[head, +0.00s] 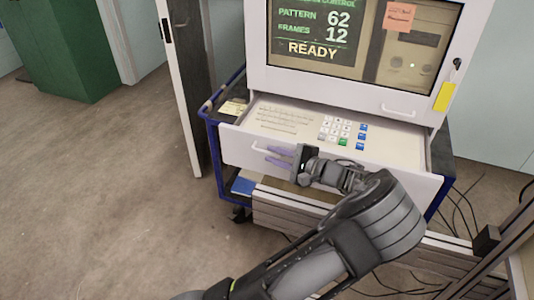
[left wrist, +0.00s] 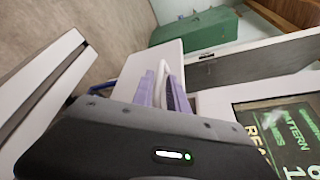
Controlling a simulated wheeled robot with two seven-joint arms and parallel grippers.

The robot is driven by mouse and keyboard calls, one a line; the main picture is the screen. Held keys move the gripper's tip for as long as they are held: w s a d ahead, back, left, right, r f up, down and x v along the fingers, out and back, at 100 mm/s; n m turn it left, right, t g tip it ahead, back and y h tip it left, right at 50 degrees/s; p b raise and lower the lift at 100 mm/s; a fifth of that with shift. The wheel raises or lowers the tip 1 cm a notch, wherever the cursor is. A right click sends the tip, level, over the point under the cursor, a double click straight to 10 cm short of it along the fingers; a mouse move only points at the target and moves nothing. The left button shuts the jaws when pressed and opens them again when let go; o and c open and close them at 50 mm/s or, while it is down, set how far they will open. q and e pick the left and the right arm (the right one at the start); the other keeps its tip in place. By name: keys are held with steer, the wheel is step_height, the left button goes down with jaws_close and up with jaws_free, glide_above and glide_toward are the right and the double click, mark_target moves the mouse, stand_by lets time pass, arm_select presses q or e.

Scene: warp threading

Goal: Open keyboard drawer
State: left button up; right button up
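The white keyboard drawer (head: 390,178) stands pulled out below the monitor housing in the head view. Its inside shows a keypad (head: 342,131) with white, blue and green keys and rows of printed text. My left gripper (head: 276,156) is at the left part of the drawer front, its purple fingers close together on the white drawer handle (head: 257,148). In the left wrist view, the fingers (left wrist: 163,88) sit on both sides of the handle (left wrist: 207,68), against the drawer's pale front (left wrist: 147,62). The fingers partly hide the handle. My right gripper is not in view.
The monitor (head: 365,40) reads READY above the drawer, with another white handle (head: 398,111) and a yellow tag (head: 444,97). A blue-edged cart (head: 211,130) carries the unit. A green cabinet (head: 60,45) stands back left. Cables (head: 460,205) lie at right. Floor at left is clear.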

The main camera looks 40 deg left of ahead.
arm_select(q)
steer(key=v, duration=0.4)
steer(key=shift+s, duration=0.15)
stand_by(0.4)
